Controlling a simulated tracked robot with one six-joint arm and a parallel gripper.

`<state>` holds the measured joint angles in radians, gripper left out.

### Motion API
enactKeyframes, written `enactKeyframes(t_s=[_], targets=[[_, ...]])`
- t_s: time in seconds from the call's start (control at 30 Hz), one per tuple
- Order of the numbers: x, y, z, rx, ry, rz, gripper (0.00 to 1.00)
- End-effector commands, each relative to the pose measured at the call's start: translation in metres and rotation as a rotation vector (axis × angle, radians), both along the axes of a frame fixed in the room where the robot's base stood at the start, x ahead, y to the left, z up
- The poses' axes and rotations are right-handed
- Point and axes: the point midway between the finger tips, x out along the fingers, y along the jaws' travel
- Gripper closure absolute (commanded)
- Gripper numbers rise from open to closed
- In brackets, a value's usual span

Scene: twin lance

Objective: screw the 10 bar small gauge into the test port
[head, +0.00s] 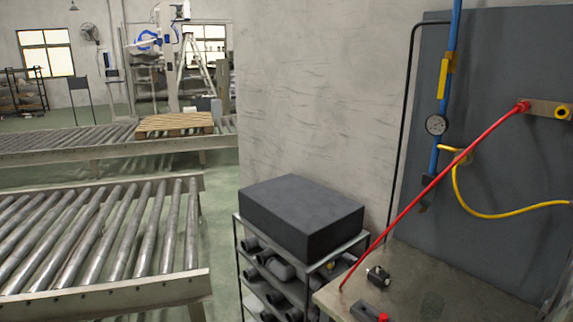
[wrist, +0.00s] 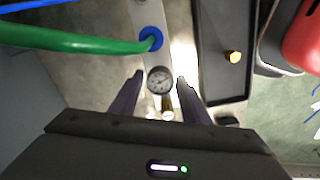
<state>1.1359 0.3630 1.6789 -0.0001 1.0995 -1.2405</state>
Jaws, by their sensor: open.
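A small round gauge (wrist: 160,80) with a pale dial and dark rim shows in the wrist view, with a brass-coloured piece (wrist: 168,114) just below it. My gripper (wrist: 160,78) is open, its two dark fingers on either side of the gauge in the picture. I cannot tell how far the gauge is from them in depth, and I cannot read its range. My gripper does not show in the head view. There, another round gauge (head: 436,125) sits on the blue upright pipe (head: 446,90). I cannot make out which fitting is the test port.
In the wrist view a green hose (wrist: 80,40) ends at a blue ring (wrist: 151,38); a dark tray (wrist: 218,85) bears a yellow knob (wrist: 234,57). In the head view a red bar (head: 440,180) slants over the bench (head: 440,290), which holds a small black fitting (head: 377,276).

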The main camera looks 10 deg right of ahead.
Motion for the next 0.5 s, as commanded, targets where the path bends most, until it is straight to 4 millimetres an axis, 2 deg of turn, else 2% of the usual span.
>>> enactKeyframes(t_s=[0.5], targets=[[0.0002,-0.0003,-0.0001,0.0,0.0,0.396,0.58]])
